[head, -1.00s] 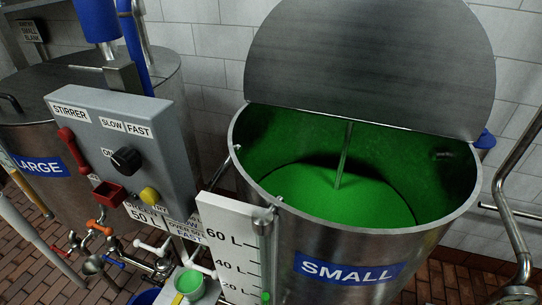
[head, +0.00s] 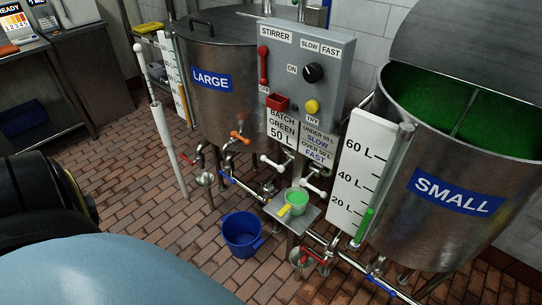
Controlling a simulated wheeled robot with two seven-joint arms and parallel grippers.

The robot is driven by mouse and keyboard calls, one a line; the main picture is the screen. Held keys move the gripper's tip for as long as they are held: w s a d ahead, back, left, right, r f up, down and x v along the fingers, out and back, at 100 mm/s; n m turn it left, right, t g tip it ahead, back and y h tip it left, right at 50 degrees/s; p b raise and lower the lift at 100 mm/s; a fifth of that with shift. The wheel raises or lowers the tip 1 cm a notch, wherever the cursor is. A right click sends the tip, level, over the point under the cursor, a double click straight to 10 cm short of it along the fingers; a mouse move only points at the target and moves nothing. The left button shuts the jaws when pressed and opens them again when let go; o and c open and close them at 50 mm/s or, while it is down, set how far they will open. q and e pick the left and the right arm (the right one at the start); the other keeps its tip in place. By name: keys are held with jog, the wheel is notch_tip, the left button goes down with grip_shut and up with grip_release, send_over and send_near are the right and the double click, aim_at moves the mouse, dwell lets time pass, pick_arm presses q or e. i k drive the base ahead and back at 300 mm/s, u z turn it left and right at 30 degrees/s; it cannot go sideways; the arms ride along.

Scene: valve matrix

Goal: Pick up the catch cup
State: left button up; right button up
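The catch cup appears to be the small pale green cup (head: 297,200) in the head view, with brighter green inside and a yellow handle (head: 285,210) toward the lower left. It stands upright on a small square metal stand (head: 292,219) below the stirrer box, between the two tanks. Neither of my grippers is in view. Nothing is touching the cup.
A blue bucket (head: 242,233) stands on the brick floor left of the stand. Pipes with red, white and blue valve handles surround the stand. The LARGE tank (head: 222,112) is behind left, the SMALL tank (head: 455,165) right. The floor at left centre is clear.

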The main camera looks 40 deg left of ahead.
aim_at(296, 198)
jog(key=z, duration=1)
jog(key=k, duration=0.1)
jog(key=u, duration=2)
jog(key=i, duration=0.65)
jog(key=z, duration=0.05)
jog(key=k, duration=0.5)
jog(key=u, duration=1.45)
jog(key=i, duration=1.15)
jog(key=z, duration=1.3)
